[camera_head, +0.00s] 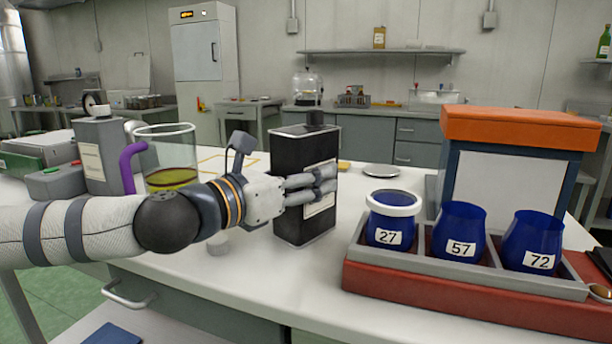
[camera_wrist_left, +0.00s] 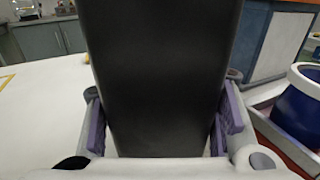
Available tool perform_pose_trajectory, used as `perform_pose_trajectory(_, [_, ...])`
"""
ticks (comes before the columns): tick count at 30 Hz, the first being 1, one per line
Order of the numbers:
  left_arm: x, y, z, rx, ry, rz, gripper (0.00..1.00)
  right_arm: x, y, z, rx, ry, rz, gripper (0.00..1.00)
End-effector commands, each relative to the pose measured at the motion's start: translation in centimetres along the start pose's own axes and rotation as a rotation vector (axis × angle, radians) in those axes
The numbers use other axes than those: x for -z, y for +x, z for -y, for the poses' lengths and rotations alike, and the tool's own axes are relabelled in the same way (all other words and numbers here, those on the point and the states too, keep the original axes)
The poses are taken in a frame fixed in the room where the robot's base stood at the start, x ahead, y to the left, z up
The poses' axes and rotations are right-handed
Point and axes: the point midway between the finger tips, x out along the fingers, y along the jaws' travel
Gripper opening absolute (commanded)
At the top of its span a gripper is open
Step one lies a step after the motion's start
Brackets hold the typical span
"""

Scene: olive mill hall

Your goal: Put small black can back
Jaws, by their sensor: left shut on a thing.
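The small black can (camera_head: 292,165) is a tall dark rectangular tin with a black cap and a pale label, upright over the white table. My left gripper (camera_head: 312,188) comes in from the left and is shut on the can around its lower middle. In the left wrist view the can (camera_wrist_left: 166,75) fills the middle, between the two purple-padded fingers (camera_wrist_left: 163,130). I cannot tell whether the can's base touches the table. A yellow outline (camera_head: 228,162) is marked on the table behind the gripper, partly hidden by the arm and can. My right gripper is out of view.
Right of the can, a red-and-grey tray (camera_head: 400,267) holds blue cups numbered 27, 57 and 72; cup 27 (camera_head: 392,220) has a white ring on top. A glass jug (camera_head: 168,150) with yellow-green liquid stands behind my arm. A round metal dish (camera_head: 381,171) lies behind the tray.

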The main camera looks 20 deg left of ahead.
Motion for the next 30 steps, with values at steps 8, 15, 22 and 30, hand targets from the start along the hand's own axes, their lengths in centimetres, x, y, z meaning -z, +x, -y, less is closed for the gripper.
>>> perform_pose_trajectory(8, [0.1,0.0,0.0,0.0,0.0,-0.001,0.71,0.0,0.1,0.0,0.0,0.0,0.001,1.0])
perform_pose_trajectory(15, [-0.4,-0.4,-0.1,-0.001,0.0,0.0,0.71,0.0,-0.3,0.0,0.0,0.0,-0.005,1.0])
perform_pose_trajectory(22, [-0.3,-5.5,-0.2,-0.003,-0.001,0.0,0.71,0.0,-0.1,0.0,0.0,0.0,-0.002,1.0])
perform_pose_trajectory(30, [-0.3,-10.9,-0.1,-0.002,-0.001,0.0,0.71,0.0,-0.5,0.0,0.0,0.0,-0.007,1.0])
